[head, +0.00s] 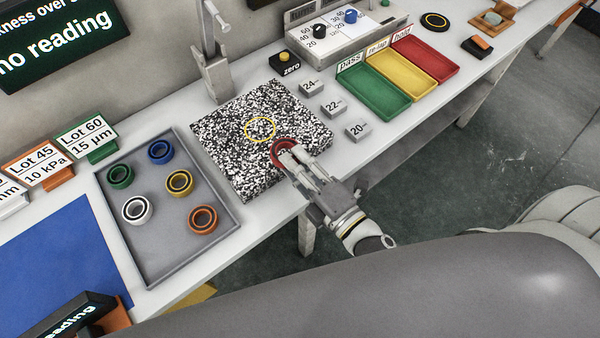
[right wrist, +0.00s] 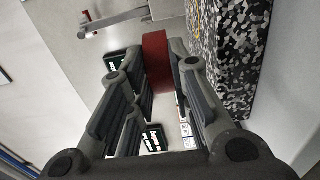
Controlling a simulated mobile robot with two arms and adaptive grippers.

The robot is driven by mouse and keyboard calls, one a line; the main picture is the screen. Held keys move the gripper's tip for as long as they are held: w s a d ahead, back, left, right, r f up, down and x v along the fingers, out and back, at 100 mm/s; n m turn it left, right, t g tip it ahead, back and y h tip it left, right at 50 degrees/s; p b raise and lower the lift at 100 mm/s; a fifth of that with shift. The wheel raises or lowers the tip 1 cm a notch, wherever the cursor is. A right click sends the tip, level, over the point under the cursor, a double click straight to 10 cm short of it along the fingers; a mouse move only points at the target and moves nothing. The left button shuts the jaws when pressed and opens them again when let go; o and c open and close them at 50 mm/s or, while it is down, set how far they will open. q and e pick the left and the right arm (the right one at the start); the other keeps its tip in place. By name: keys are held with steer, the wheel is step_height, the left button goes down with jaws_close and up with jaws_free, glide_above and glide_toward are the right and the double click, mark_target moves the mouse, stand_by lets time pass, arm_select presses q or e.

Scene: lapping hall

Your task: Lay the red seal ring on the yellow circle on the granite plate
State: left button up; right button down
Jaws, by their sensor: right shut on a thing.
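The red seal ring (head: 281,149) is held at the tips of my right gripper (head: 290,152), over the front right part of the speckled granite plate (head: 232,165). The yellow circle (head: 260,129) on the plate is just behind and left of the ring, and looks empty. In the right wrist view the red ring (right wrist: 157,62) sits between the fingertips of my right gripper (right wrist: 159,70), with the granite plate (right wrist: 228,50) on the right. I cannot tell the ring's exact height above the plate. My left gripper is not in view.
A grey tray (head: 158,235) with several coloured rings stands left of the plate. Gauge blocks (head: 334,107) lie right of it, with green (head: 372,92), yellow and red bins beyond. A metal stand (head: 214,70) rises at the plate's back edge.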

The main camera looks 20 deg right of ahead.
steer(key=shift+w+d+f, duration=0.25)
steer(key=shift+d+f, duration=0.05)
steer(key=shift+f, duration=0.15)
steer(key=f+b, duration=0.3)
steer(key=shift+w+d+f+b, duration=0.2)
steer(key=shift+f+b, duration=0.15)
steer(key=shift+b, duration=0.05)
steer(key=shift+f, duration=0.1)
steer(key=c, duration=1.3)
jaws_free()
steer(key=shift+s, duration=0.1)
steer(key=shift+b+v, duration=1.9)
steer(key=shift+v, duration=4)
